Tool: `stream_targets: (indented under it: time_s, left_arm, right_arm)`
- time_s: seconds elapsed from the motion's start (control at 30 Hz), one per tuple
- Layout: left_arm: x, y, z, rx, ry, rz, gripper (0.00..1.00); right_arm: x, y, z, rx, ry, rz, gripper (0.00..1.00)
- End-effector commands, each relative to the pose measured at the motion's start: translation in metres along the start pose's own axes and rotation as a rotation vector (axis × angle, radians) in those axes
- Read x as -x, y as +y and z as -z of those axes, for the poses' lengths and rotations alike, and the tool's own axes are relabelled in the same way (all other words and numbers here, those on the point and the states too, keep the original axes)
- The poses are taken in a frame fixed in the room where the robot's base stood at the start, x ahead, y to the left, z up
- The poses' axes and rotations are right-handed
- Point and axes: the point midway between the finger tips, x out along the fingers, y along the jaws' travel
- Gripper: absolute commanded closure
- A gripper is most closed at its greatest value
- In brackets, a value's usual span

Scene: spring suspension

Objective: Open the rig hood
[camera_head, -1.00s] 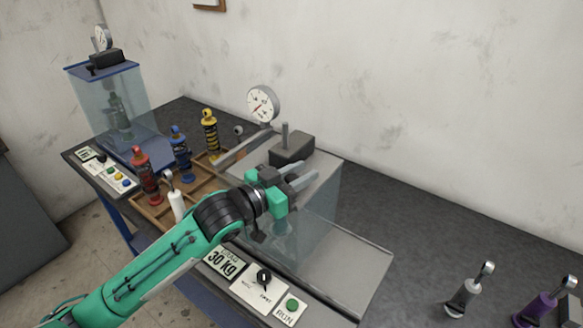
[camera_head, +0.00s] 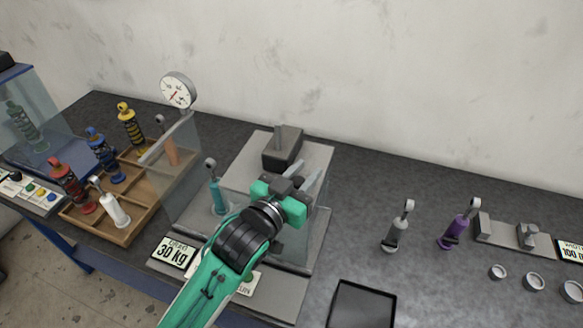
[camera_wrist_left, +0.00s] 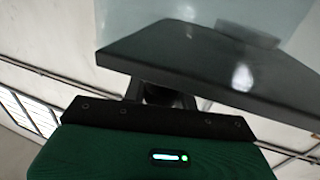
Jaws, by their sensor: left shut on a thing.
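The wrist view shows a dark grey slab (camera_wrist_left: 215,65) and a clear pane close ahead. A teal shock absorber (camera_head: 216,192) stands left of the hood, near a clear upright panel (camera_head: 180,175). My right gripper is not in view.
A wooden tray (camera_head: 137,218) with several coloured shocks is at left. A grey shock (camera_head: 397,228), a purple shock (camera_head: 458,228) and a black tray (camera_head: 362,306) lie right.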

Motion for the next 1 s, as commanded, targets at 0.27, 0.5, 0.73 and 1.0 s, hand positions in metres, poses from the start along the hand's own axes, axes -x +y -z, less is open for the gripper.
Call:
stream_targets:
  time_s: [0.27,0.5,0.73,1.0]
  left_arm:
    - [0.0,0.001,0.001,-0.001,0.003,0.0,1.0]
    - [0.0,0.001,0.0,-0.001,0.002,0.0,0.5]
    - [0.0,0.001,0.0,-0.001,0.001,0.0,0.5]
    - [0.026,0.001,-0.003,-0.001,0.001,-0.001,0.5]
  right_arm:
    - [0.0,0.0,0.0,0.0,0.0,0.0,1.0]
    - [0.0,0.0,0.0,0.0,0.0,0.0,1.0]
    - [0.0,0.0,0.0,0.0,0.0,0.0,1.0]
    - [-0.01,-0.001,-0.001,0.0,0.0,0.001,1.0]
